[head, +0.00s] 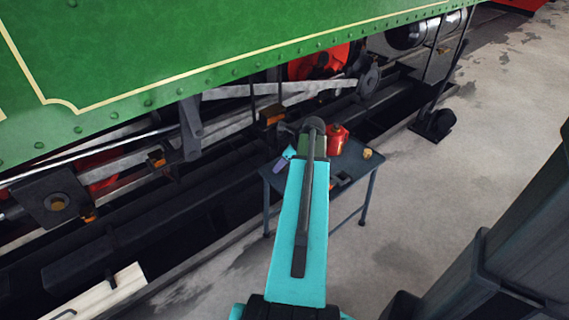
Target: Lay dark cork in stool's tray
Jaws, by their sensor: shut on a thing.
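I cannot make out the dark cork. My arm reaches over the stool and its far end hides my gripper's jaws, so what they hold is not visible. A small cyan and purple-grey piece shows just left of the arm over the stool; I cannot tell what it is.
A red can (337,138) and a small round tan thing (367,154) stand on the stool's top. Grey floor (410,215) is free to the right. A pale plank (95,298) lies at lower left.

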